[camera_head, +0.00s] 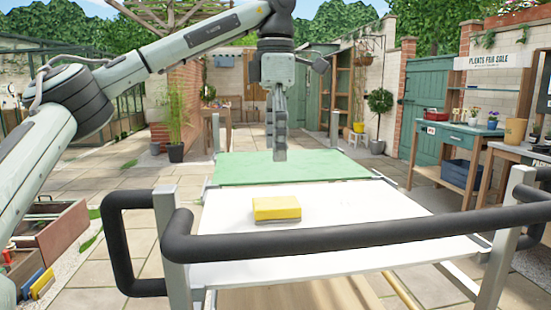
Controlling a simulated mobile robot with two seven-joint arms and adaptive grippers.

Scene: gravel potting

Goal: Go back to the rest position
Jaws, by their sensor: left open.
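My left arm comes in from the left and reaches over the cart. My left gripper (279,152) points straight down above the green mat (320,167) at the cart's far side. It is seen edge-on, and I see nothing held in it. A yellow block with a grey underside, like a sponge (277,208), lies on the white cart top (370,215), nearer than the gripper and apart from it. My right gripper is not in view.
A black handle rail (350,236) crosses the cart's near edge, with metal posts at the corners. A wooden crate (50,235) stands at lower left. A green-topped potting table (455,140) stands at right. The white top right of the sponge is clear.

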